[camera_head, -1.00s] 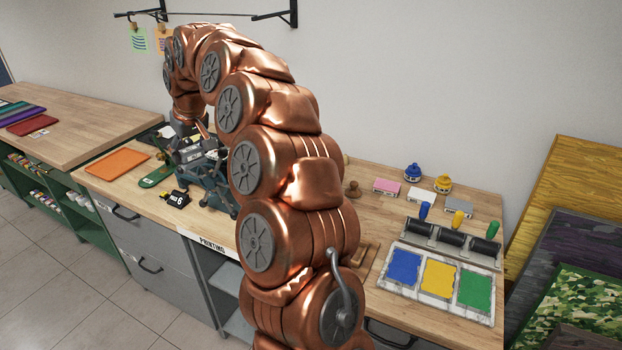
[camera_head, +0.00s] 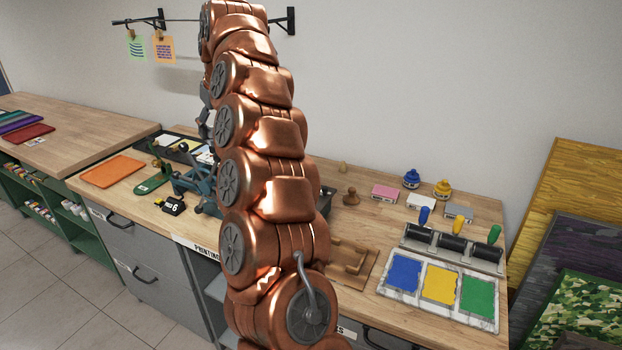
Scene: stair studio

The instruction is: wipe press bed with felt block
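The press (camera_head: 194,184), a dark teal metal device, stands on the wooden bench. My copper arm hides its right part, and I cannot make out its bed clearly. Only a grey piece of my gripper (camera_head: 207,120) shows at the left edge of my arm, raised above the bench behind the press. Its fingers are hidden or too small to read, so I cannot tell whether it holds anything. I cannot identify the felt block for certain.
An orange sheet (camera_head: 112,171), a green-based tool (camera_head: 153,183) and a black counter (camera_head: 173,205) lie left of the press. A dark tray (camera_head: 176,148) is behind. To the right are a wooden frame (camera_head: 352,260), small pads, rollers (camera_head: 452,243) and a three-colour ink slab (camera_head: 393,289).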

